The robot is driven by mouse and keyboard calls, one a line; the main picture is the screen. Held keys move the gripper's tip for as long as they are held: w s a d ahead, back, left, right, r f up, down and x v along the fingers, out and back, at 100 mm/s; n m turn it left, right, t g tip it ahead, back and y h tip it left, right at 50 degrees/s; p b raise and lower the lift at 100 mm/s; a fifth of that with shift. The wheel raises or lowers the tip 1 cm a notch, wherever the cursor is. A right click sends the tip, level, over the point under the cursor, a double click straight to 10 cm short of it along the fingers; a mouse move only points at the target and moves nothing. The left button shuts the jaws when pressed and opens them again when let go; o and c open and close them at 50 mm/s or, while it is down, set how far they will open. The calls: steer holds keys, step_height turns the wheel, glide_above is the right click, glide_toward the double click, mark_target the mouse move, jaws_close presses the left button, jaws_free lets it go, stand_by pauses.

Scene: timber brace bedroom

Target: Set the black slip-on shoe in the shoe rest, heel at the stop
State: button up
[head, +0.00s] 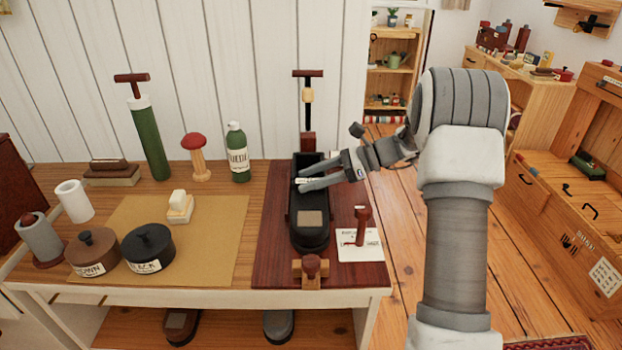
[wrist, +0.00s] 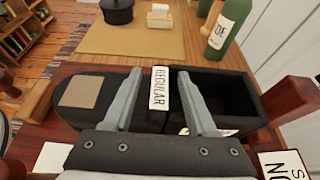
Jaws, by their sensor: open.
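The black slip-on shoe (head: 310,235) lies lengthwise on the dark red-brown board of the shoe rest (head: 272,235). Its toe, with a beige patch, points to the front, and its hollow heel end is at the back, near a red-brown upright (head: 308,142). Whether the heel touches that upright is unclear. My gripper (head: 302,184) is over the shoe's middle. In the wrist view, the open fingers of my gripper (wrist: 158,78) stand on either side of a white REGULAR label (wrist: 160,88) across the shoe (wrist: 85,97), apart from the label.
A wooden block with a knob (head: 311,268) stands at the board's front. A red-brown peg (head: 362,222) and white card (head: 362,248) are right of the shoe. A green bottle (head: 237,152) and two lidded tins, brown (head: 93,255) and black (head: 148,247), stand left.

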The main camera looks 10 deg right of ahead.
steer(key=p+v, duration=0.3)
steer(key=v, duration=0.9)
steer(key=s+a+r+n+g+h, duration=0.2)
steer(key=s+a+r+n+h, duration=0.5)
steer(key=s+a, duration=0.4)
steer(key=s+n+t+h, duration=0.55)
steer(key=s+n, duration=0.75)
steer(key=s, duration=0.5)
step_height(320, 180, up, 15)
steer(key=p, duration=1.4)
steer(key=shift+h, duration=0.45)
steer(key=shift+s+f+g, duration=0.1)
steer(key=shift+s+g, duration=0.05)
steer(key=shift+g, duration=0.1)
